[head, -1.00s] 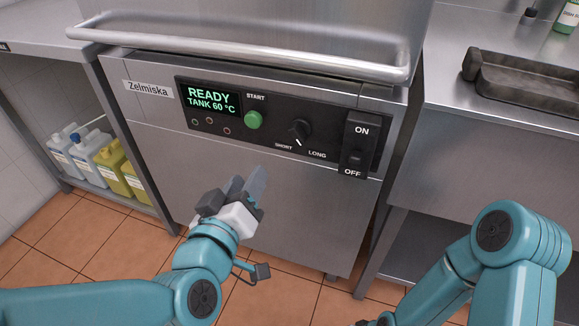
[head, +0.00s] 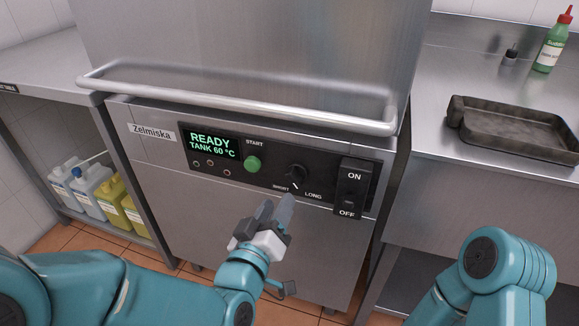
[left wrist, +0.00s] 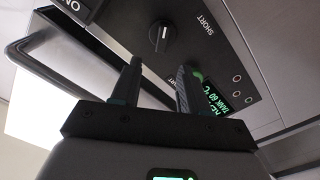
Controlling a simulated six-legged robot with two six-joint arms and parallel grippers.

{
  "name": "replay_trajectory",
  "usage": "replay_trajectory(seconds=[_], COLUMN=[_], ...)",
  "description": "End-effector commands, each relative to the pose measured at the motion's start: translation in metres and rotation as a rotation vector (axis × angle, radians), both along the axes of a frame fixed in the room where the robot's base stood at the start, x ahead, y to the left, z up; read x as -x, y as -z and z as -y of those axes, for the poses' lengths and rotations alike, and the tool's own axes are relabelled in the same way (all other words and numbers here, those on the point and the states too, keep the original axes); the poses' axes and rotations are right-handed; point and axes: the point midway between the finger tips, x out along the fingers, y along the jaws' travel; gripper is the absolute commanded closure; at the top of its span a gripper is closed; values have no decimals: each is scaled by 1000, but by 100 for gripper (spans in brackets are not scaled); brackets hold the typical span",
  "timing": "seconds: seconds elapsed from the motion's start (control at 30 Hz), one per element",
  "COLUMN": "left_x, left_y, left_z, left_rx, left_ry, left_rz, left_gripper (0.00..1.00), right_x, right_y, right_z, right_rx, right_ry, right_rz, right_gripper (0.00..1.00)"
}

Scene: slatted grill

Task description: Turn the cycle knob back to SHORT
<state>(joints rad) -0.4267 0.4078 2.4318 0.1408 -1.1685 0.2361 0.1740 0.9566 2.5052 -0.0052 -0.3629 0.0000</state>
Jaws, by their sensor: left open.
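The cycle knob (head: 298,174) is a round black knob on the dark control panel, with SHORT at its lower left and LONG at its lower right. Its white mark points down, between the two labels in the head view; the exact setting is hard to tell. My left gripper (head: 277,205) is open, just below the knob and apart from it. In the left wrist view, the knob (left wrist: 158,40) shows beyond and between the fingertips (left wrist: 160,70), with nothing between them. My right arm (head: 500,270) is at the lower right, its gripper out of view.
The green START button (head: 252,163) and READY display (head: 212,144) lie left of the knob. The ON/OFF switch (head: 351,188) stands close on its right. A long bar handle (head: 240,107) juts out above the panel. A dark tray (head: 515,130) lies on the right counter.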

Motion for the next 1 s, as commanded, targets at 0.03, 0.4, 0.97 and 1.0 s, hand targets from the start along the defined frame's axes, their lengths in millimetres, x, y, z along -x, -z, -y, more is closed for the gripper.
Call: replay_trajectory(seconds=[0.03, 0.4, 0.97, 1.0], left_x=[-12, -75, -82, -82], left_y=[5, 4, 4, 4], left_z=[4, 24, 27, 27], left_rx=[0, -2, -2, -2], left_ry=[0, 0, 1, 1], left_rz=[-1, -2, -3, -3], left_gripper=[55, 55, 100, 100], right_x=[0, 0, 0, 0], right_y=[5, 6, 7, 7], right_z=[0, 0, 0, 0], right_rx=[0, 0, 0, 0], right_ry=[2, 2, 3, 3], right_rz=[-2, -1, -1, -1], right_gripper=[57, 57, 57, 57])
